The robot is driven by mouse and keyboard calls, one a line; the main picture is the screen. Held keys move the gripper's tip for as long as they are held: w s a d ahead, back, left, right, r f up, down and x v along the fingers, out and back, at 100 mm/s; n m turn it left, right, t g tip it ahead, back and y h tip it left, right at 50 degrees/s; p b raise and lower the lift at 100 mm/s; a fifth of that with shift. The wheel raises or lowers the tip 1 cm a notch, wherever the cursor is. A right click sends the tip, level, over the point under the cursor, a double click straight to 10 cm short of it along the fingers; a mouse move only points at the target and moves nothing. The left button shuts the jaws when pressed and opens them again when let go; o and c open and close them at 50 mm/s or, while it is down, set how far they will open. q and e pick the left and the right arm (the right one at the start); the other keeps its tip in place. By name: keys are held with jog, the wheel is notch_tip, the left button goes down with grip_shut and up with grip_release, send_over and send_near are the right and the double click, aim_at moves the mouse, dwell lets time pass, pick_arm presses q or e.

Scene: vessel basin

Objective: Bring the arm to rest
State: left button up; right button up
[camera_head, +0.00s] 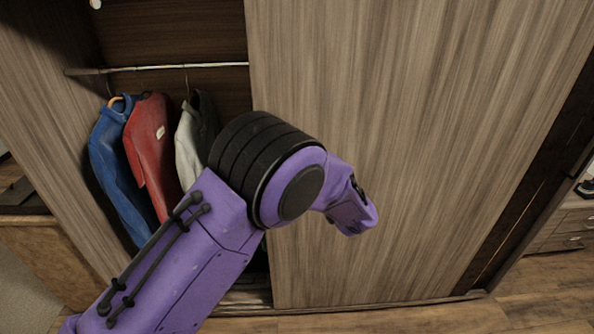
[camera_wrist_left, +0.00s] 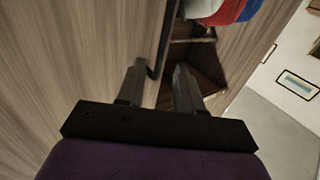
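My left arm (camera_head: 200,250) is purple and reaches in from the lower left in the head view, raised in front of the wardrobe. Its wrist end (camera_head: 350,208) is bent to the right, and no fingers can be made out there. In the left wrist view my left gripper (camera_wrist_left: 158,84) has its two grey fingers apart. No object is held between them. A thin dark bar (camera_wrist_left: 166,38) shows beyond the fingers; I cannot tell how far off it is. My right arm and gripper are in neither view.
A wooden sliding door (camera_head: 420,130) covers the wardrobe's right part. The left part is open, with a rail (camera_head: 210,66), a blue jacket (camera_head: 112,165), a red jacket (camera_head: 150,150) and a grey-white garment (camera_head: 187,150). A drawer unit (camera_head: 562,228) stands at right.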

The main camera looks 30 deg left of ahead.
pick_arm(q)
jog(key=s+f+m+t+h+b, duration=0.1)
jog(key=s+f+m+t+h, duration=0.3)
jog(key=f, duration=0.8)
jog(key=s+f+m+h, duration=0.1)
jog(key=s+f+h, duration=0.5)
jog(key=f, duration=0.5)
jog(key=s+f+g+h, duration=0.1)
jog(key=s+f+g, duration=0.1)
jog(key=s+f, duration=0.3)
jog(key=s+f+m+g+h+b, duration=0.1)
jog(key=s+f+g, duration=0.2)
jog(key=s, duration=1)
jog(key=s+d+f+g+h+b, duration=0.1)
jog(key=s+f+g, duration=0.1)
jog(key=s+f, duration=0.6)
jog(key=shift+s+m+g, duration=0.3)
jog(key=shift+s+g, duration=0.1)
jog(key=shift+s, duration=0.5)
